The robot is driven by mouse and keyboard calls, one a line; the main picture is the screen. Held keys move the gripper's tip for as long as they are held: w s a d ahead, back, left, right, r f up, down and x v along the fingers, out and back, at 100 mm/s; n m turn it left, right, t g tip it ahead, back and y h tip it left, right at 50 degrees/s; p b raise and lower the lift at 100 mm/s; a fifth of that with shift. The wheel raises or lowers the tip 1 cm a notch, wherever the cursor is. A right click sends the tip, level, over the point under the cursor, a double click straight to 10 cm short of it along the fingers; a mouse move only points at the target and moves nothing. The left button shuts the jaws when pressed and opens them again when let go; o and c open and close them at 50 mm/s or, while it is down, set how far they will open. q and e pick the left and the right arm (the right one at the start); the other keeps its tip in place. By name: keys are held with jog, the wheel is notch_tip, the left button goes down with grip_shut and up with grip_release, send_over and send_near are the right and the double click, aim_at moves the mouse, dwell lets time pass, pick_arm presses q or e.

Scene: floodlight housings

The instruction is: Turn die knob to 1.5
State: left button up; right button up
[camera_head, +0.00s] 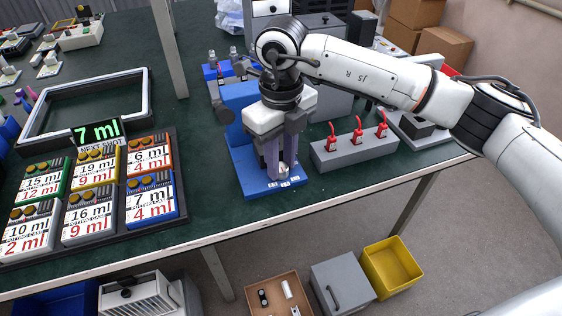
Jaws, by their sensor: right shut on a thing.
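A blue fixture (240,167) stands near the front edge of the green table, with small white labels (284,184) along its front; their print is too small to read. My right gripper (281,172) points straight down over the fixture's base, its fingers shut on the die knob. The knob is mostly hidden between the fingers, with only a bit of grey showing low down. I cannot tell which mark it points to. My left gripper is not in view.
A grey block (352,149) with several red-handled parts stands right of the fixture. At left are a display reading 7 ml (97,133), a dark tray (180,215) of labelled cases and an empty grey frame (145,100). A yellow bin (392,268) is below the table.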

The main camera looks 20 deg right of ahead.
aim_at(281, 168)
jog(key=shift+n, duration=0.4)
jog(key=o, duration=1)
jog(key=shift+o, duration=0.2)
jog(key=shift+r, duration=0.15)
notch_tip(281, 168, up, 10)
jog(key=shift+s, duration=0.1)
